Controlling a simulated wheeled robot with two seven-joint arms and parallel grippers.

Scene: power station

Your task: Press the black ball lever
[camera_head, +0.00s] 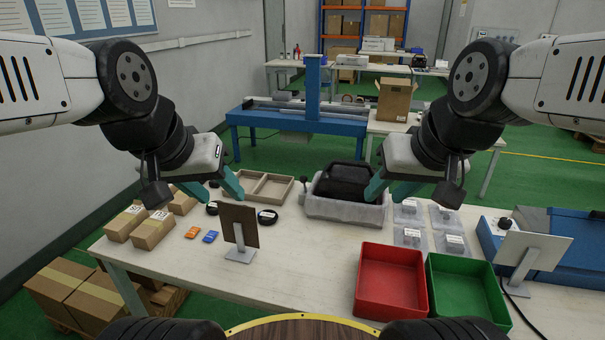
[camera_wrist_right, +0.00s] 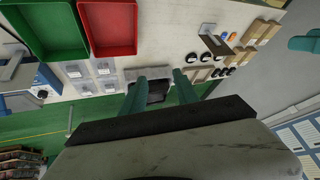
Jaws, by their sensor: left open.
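A small black ball (camera_head: 304,180) on a short stem stands at the left end of a grey box-like device (camera_head: 345,209) with a black top, at the back of the white table. My left gripper (camera_head: 215,190) is open and empty, above the table to the left of the ball. My right gripper (camera_head: 388,193) is open and empty, in front of the right part of the device and to the right of the ball. In the right wrist view its two teal fingers (camera_wrist_right: 158,82) are spread, with the device partly hidden behind them. The ball is not clear there.
Red (camera_head: 391,283) and green (camera_head: 464,291) bins stand at the table's front right. A blue machine with a black knob (camera_head: 505,223) is further right. A small upright panel (camera_head: 239,225), brown boxes (camera_head: 153,230) and a divided tray (camera_head: 265,186) are left. Mid-front is clear.

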